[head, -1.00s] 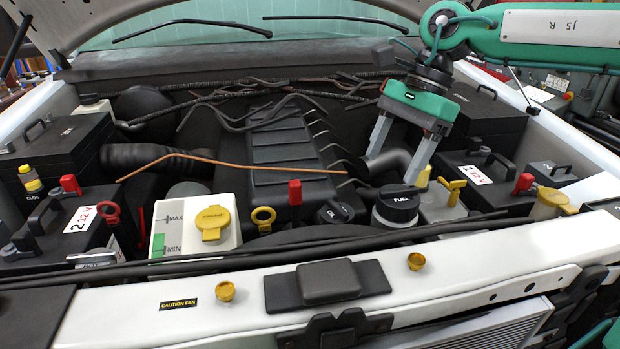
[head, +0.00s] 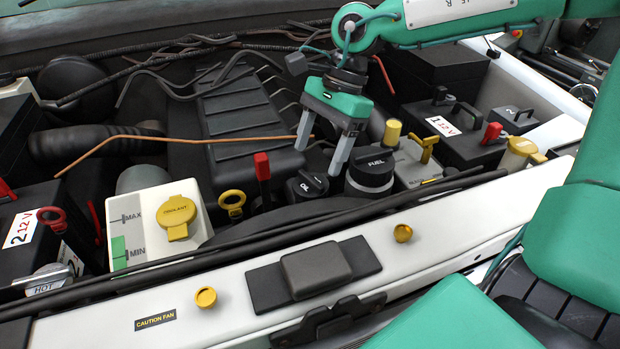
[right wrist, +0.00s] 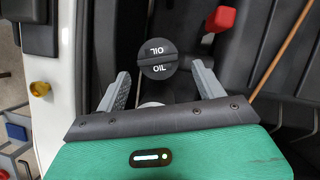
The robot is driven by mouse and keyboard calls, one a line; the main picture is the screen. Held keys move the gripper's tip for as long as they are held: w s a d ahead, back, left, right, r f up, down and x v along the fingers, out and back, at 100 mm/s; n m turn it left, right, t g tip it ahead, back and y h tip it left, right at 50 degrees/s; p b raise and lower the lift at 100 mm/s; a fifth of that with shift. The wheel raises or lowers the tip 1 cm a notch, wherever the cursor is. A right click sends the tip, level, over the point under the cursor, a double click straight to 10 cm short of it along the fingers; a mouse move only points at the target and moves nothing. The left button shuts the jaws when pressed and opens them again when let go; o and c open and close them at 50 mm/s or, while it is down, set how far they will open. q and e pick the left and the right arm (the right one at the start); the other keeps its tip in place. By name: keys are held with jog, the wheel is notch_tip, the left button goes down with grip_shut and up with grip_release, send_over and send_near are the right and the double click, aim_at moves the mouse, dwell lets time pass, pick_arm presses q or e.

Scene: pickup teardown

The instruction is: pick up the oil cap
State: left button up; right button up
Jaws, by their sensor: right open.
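The oil cap (head: 307,187) is a round black cap marked OIL, low in the engine bay between a red-handled stick and the larger black FUEL cap (head: 370,172). My right gripper (head: 319,160) is open and empty, pointing down above and just behind the oil cap in the head view. In the right wrist view, the oil cap (right wrist: 157,60) shows whole, with its raised grip bar, centred a little past the two spread fingertips. No contact shows. My left gripper is not in view.
The yellow coolant cap (head: 178,215) sits on a white tank. A red handle (head: 262,166) and a yellow ring (head: 232,200) stand left of the oil cap. A copper-coloured rod (head: 180,138) lies across the bay. A black hose runs along the white front beam (head: 210,320).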

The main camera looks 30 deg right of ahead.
aim_at(312, 177)
jog(key=shift+s+a+f, duration=0.1)
jog(key=shift+s+f, duration=0.05)
jog(key=shift+f, duration=0.05)
jog(key=p+x, duration=0.2)
jog(key=x, duration=0.1)
jog(key=shift+s+f, duration=0.1)
jog(key=shift+f, duration=0.05)
jog(key=shift+a+f, duration=0.2)
jog(key=shift+f, duration=0.45)
jog(key=c, duration=0.7)
jog(key=shift+c, duration=0.2)
